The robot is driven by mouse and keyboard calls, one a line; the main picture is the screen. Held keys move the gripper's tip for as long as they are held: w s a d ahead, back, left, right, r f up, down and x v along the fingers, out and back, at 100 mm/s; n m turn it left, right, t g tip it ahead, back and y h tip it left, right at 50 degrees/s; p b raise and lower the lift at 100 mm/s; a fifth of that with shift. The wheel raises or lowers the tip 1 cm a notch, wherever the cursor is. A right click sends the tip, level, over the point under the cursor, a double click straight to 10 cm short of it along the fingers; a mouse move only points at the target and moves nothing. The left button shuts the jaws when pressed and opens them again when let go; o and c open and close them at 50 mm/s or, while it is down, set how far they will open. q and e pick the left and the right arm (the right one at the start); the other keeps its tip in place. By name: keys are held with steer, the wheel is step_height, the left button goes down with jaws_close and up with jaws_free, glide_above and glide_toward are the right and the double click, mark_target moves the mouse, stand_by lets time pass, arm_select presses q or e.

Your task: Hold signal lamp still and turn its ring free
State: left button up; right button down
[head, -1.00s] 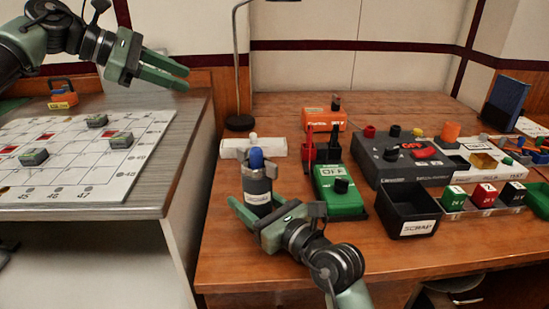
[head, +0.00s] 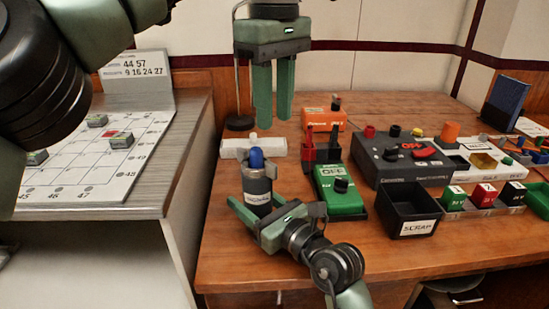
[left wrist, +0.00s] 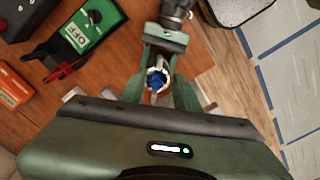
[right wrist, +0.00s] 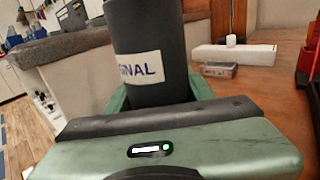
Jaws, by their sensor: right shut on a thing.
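The signal lamp (head: 257,187) stands upright near the bench's front left, with a dark grey body, a pale label and a blue top (head: 256,158). My right gripper (head: 256,210) is shut around its lower body. In the right wrist view the lamp body (right wrist: 150,30) rises between the fingers, its label partly readable. My left gripper (head: 274,118) points down above and behind the lamp, fingers apart and empty. In the left wrist view the blue top (left wrist: 156,81), inside a pale ring (left wrist: 151,73), shows between the fingers, well below them.
A white block (head: 235,150) lies behind the lamp. The green OFF box (head: 340,190), red-and-black holder (head: 322,153) and orange box (head: 318,119) stand to its right. A black SCRAP bin (head: 408,215) is further right. The bench's front left is clear.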

mark_target(275, 164)
arm_select(q)
step_height(275, 164, down, 10)
steer(key=shift+r, duration=0.2)
steer(key=shift+c, duration=0.3)
jaws_close()
